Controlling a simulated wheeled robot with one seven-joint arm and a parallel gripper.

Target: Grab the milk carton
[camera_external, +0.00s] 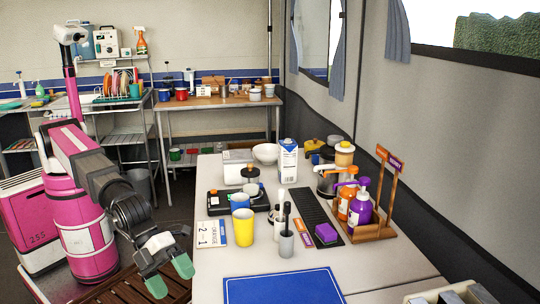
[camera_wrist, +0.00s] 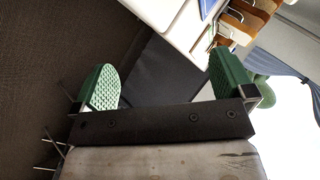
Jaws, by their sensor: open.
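The milk carton (camera_external: 287,160) is a white and blue carton with a gabled top. It stands upright towards the far side of the white table (camera_external: 290,262) in the external view, just right of a white bowl. My gripper (camera_external: 170,275) has green fingertips and is left of the table's near part, well short of the carton and apart from it. In the wrist view my gripper (camera_wrist: 165,88) is open, with nothing between its fingers. The carton does not show in the wrist view.
A yellow cup (camera_external: 243,227), a blue cup (camera_external: 240,202) and a grey holder with brushes (camera_external: 286,243) stand nearer than the carton. Orange and purple pump bottles (camera_external: 360,203) stand in a wooden rack on the right. A blue mat (camera_external: 283,287) lies at the near end.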

